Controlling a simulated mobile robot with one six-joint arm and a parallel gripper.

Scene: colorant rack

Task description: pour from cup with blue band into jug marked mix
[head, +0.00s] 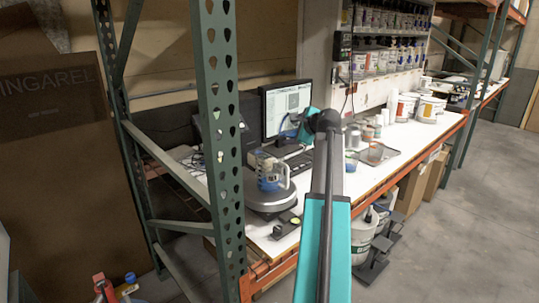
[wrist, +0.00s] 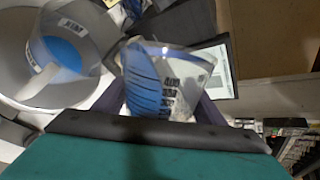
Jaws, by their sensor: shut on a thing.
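My gripper (wrist: 162,102) is shut on a clear cup (wrist: 150,82) in the wrist view, with dark fingers on both sides of it. The cup has dark printing, a blue band near its rim and blue filling along its left side. The jug marked mix (wrist: 62,48) is to its left in the wrist view, apart from the cup, with blue liquid inside. In the head view the jug (head: 272,177) stands on a round scale plate (head: 265,200), handle to the right. My gripper (head: 299,126) is above and right of it, before the monitor. I cannot make out a stream.
A monitor (head: 286,108) and keyboard (head: 297,160) are behind the jug. A cup with blue contents (head: 351,162) and a tray (head: 378,154) stand to the right. A green rack post (head: 218,130) rises at the left front. White buckets (head: 430,108) stand farther right.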

